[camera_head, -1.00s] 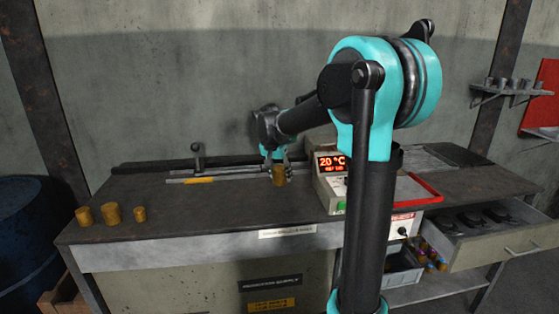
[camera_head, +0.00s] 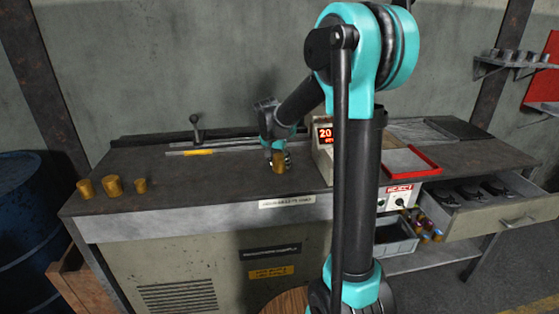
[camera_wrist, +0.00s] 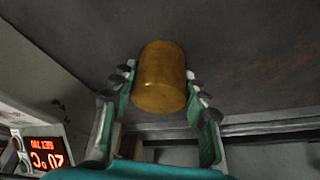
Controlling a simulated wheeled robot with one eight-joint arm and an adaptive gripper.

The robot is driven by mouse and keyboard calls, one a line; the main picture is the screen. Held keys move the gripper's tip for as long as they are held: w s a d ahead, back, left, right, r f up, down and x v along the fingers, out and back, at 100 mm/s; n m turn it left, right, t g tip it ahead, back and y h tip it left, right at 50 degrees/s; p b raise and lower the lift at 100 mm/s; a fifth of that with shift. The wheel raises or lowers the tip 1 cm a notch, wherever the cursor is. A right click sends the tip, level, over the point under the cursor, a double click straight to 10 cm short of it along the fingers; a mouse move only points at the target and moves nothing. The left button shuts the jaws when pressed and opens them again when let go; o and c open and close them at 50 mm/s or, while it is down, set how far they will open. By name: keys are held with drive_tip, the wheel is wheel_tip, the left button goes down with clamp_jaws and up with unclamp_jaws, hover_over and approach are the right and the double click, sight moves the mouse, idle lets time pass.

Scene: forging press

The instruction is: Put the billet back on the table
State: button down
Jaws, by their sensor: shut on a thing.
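A brass-coloured cylindrical billet (camera_head: 279,163) is in my gripper (camera_head: 277,156), over the middle of the table (camera_head: 225,183) near its front edge. In the wrist view the billet (camera_wrist: 160,75) sits between both fingers of my gripper (camera_wrist: 164,90), which are shut on its sides. Its far end sticks out past the fingertips. I cannot tell whether its underside touches the tabletop.
Several things stand around. Three loose billets (camera_head: 112,185) are at the table's left end. A box with a red display (camera_head: 324,135) is just right of my gripper. Beyond it lies a red-rimmed tray (camera_head: 410,160). An open drawer (camera_head: 490,208) juts out at right. The tabletop between is clear.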

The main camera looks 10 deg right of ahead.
drive_tip(key=c, duration=0.8)
unclamp_jaws()
drive_tip(key=shift+f, duration=0.1)
drive_tip(key=v, duration=1.2)
drive_tip(key=s+d+f+n, duration=0.2)
drive_tip(key=s+f, duration=0.4)
drive_tip(key=s, duration=0.2)
drive_tip(key=s+d+f+n+y, duration=0.1)
drive_tip(key=s+d+f+n, duration=0.1)
drive_tip(key=s+f, duration=0.5)
drive_tip(key=s+d+f+n+y, duration=0.1)
drive_tip(key=s+d+f+n, duration=0.1)
drive_tip(key=s+f, duration=0.5)
drive_tip(key=shift+s+d+f+n+t, duration=0.1)
drive_tip(key=shift+s+d+n+t, duration=0.1)
drive_tip(key=shift+s, duration=0.85)
drive_tip(key=shift+s+d+f+n+t, duration=0.1)
drive_tip(key=shift+s+f+n, duration=0.1)
drive_tip(key=shift+s, duration=0.85)
